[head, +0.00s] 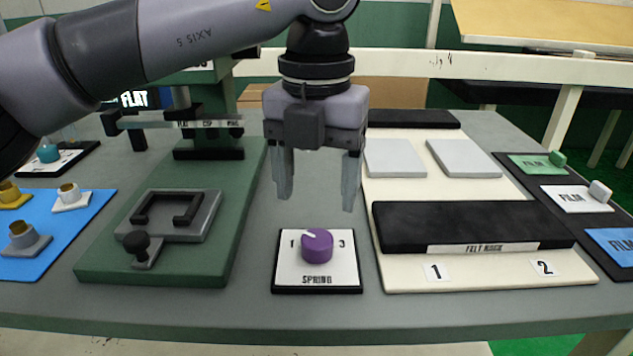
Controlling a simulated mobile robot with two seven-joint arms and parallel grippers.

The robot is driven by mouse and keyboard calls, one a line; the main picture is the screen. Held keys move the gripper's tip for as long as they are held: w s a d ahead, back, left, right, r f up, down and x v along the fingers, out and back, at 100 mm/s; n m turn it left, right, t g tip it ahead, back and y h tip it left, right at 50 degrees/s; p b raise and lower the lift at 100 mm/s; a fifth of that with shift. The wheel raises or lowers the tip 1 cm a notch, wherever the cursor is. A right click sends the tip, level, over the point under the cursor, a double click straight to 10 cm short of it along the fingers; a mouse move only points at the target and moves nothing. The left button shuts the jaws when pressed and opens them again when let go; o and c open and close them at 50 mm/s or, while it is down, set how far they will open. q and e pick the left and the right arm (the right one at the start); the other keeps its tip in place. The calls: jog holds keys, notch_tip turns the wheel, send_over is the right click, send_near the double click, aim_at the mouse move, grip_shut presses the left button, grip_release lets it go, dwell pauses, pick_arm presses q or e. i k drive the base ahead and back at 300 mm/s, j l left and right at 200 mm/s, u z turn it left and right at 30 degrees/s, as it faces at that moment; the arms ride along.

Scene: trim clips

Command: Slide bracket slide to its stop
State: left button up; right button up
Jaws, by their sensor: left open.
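The bracket slide (205,228) is a grey plate on the green base of a press-like fixture (100,268) at the left. My left gripper (316,200) is open and empty, pointing down. It hangs right of the green base and above and behind the purple dial, apart from the slide. My right gripper is not in view.
A purple dial (317,244) sits on a white plate marked SPRING. A cream board (480,278) with a black FELT NOCK bar (460,224) is at right. FILM pieces lie farther right. A blue mat (45,262) with small fittings is at far left. Grey table shows around the dial.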

aim_at(160, 216)
jog(key=k, duration=1)
